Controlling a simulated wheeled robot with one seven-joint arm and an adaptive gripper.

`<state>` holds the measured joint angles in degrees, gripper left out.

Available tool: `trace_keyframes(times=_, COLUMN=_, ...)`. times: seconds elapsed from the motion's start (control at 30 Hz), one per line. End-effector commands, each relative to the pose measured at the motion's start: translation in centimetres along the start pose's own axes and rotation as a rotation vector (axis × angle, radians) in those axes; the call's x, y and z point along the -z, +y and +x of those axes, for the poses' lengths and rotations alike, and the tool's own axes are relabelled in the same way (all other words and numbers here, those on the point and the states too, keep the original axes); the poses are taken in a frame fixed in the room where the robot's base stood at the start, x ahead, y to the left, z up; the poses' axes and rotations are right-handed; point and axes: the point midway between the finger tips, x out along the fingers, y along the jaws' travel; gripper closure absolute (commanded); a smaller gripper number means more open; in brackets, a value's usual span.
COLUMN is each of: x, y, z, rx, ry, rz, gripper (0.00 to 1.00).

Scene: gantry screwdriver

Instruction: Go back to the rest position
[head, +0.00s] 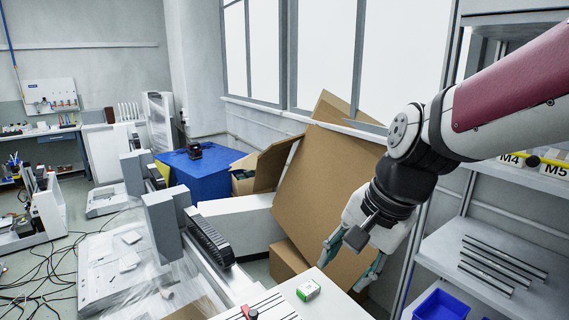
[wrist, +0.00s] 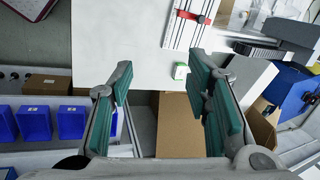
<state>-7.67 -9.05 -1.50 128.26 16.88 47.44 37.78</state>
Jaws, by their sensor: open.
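My gripper (head: 352,262) hangs at the right of the head view, fingers pointing down, over the corner of a white table (head: 335,298). In the wrist view my gripper (wrist: 165,98) has its two green-padded fingers spread wide apart, with nothing between them. A small green and white box (head: 308,290) lies on the white table, left of my gripper and apart from it. The box also shows in the wrist view (wrist: 180,71), beyond the fingers and near the right one.
A red-ended rail fixture (head: 262,308) lies on the table by the box. Shelves with metal bars (head: 500,270) and a blue bin (head: 440,305) stand at the right. Large cardboard sheets (head: 320,190) lean behind my gripper. A grey gantry (head: 165,225) stands left.

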Motion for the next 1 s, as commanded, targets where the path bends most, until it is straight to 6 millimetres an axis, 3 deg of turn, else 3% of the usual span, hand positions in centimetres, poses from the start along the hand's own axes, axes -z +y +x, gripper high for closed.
trace_keyframes(times=0.03, x=-0.6, y=1.5, z=-1.5, rx=-0.001, ry=0.027, rz=-0.072, gripper=0.56)
trace_keyframes(times=0.2, x=-2.4, y=6.5, z=-4.9, rx=-0.040, ry=0.104, rz=-0.329, gripper=0.56)
trace_keyframes(times=0.5, x=-5.2, y=14.0, z=-7.8, rx=-0.152, ry=0.206, rz=-0.684, gripper=0.56)
trace_keyframes(times=0.7, x=-5.8, y=15.7, z=-8.1, rx=-0.189, ry=0.223, rz=-0.764, gripper=0.56)
trace_keyframes(times=1.0, x=-5.8, y=15.7, z=-8.1, rx=-0.190, ry=0.223, rz=-0.769, gripper=0.56)
